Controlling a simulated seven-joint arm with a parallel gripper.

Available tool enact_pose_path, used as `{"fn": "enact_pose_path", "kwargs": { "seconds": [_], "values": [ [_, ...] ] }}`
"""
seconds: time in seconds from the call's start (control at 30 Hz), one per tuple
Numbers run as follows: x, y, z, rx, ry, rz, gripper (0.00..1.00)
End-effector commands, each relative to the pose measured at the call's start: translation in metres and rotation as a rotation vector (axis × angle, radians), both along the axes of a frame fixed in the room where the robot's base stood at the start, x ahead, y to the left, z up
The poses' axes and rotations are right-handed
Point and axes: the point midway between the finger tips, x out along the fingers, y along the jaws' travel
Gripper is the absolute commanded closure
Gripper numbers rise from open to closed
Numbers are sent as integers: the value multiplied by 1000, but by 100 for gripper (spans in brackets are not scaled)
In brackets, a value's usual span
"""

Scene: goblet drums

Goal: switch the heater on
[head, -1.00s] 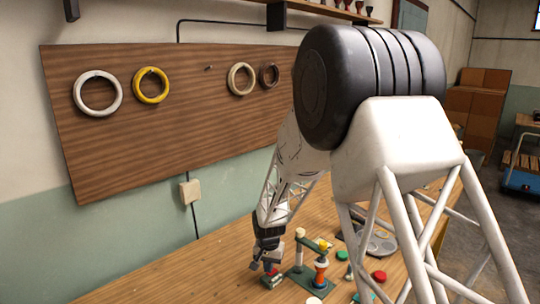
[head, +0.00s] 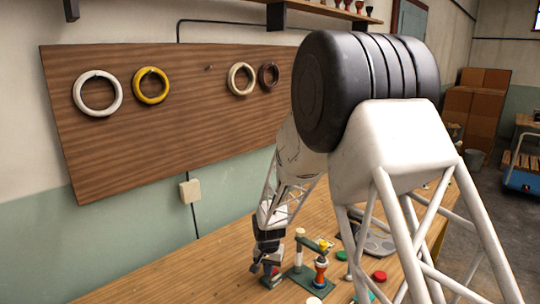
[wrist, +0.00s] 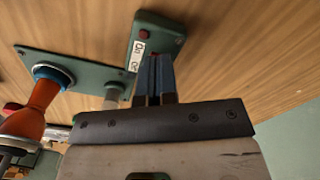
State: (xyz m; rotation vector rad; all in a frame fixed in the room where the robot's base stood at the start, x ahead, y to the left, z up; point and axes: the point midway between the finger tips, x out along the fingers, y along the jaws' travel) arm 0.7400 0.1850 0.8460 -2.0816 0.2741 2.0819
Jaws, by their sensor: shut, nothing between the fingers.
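A small green switch box (wrist: 158,36) lies on the wooden bench in the wrist view. It has a red button or lamp (wrist: 144,34) near its far end and white labels (wrist: 137,54) along one side, with lettering that is hard to read. My gripper (wrist: 157,62) is shut and empty. Its fingertips are over the near half of the box and hide that part. I cannot tell whether they touch it. In the head view my gripper (head: 259,265) is low over the bench at the switch box (head: 270,282), which is partly covered.
A green stand base (wrist: 72,70) with an orange and blue goblet drum (wrist: 45,92) and a pale post (wrist: 113,95) is close to the left of my gripper. A red disc (head: 380,276) lies farther right.

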Motion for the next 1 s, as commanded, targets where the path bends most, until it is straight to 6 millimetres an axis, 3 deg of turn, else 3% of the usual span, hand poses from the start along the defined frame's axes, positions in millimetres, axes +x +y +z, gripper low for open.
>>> {"fn": "enact_pose_path", "kwargs": {
  "seconds": [0.63,1.0],
  "values": [
    [0,0,-4,0,0,0,100],
    [0,0,13,0,-1,0,100]
  ]
}}
